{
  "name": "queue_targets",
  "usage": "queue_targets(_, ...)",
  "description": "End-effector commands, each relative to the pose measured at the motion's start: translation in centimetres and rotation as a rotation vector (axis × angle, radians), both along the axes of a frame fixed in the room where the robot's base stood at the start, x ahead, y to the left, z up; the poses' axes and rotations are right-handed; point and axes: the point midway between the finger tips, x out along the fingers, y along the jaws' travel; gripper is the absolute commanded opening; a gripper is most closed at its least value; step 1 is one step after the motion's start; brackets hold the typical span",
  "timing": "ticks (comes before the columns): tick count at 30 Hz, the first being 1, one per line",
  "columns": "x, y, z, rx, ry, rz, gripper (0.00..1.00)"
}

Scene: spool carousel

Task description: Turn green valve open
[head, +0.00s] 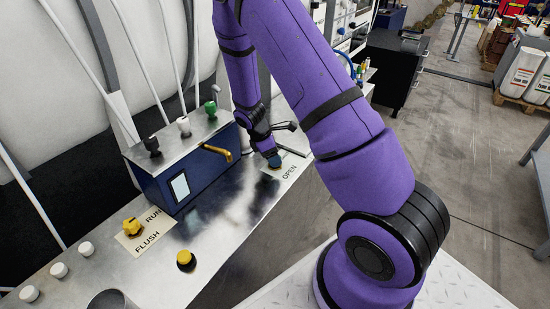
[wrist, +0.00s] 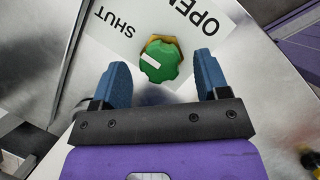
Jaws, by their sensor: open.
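The green valve (wrist: 159,62) is a ribbed round knob on a brass-coloured base, on a white label plate (wrist: 180,22). The plate reads SHUT at upper left and OPEN at upper right in the wrist view. The knob's white mark lies on its left half, on the SHUT side. My gripper (wrist: 162,64) is open, with one blue finger on each side of the knob and visible gaps between. In the head view my gripper (head: 273,160) is low over the bench at the OPEN label (head: 288,172), and hides the knob.
A blue box (head: 190,165) with a brass spout and several tubes stands left of my gripper. A yellow RUN/FLUSH knob (head: 132,227), a yellow button (head: 185,260) and white knobs (head: 59,270) sit nearer on the metal bench (head: 235,215).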

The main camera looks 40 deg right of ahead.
Motion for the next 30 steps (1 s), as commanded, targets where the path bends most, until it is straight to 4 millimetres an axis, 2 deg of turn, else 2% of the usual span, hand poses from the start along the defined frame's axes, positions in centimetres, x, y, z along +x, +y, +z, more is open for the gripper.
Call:
queue_targets(6, -0.2, -0.6, -1.6, 0.001, -0.001, 0.0, 0.68)
queue_targets(16, -0.3, -0.7, -1.8, 0.001, -0.001, 0.0, 0.68)
queue_targets(22, -0.3, -0.7, -1.8, 0.001, -0.001, 0.0, 0.23)
queue_targets(23, -0.3, -0.7, -1.8, 0.001, -0.001, 0.0, 0.2)
queue_targets(30, -0.3, -0.7, -1.8, 0.0, -0.001, -0.016, 0.2)
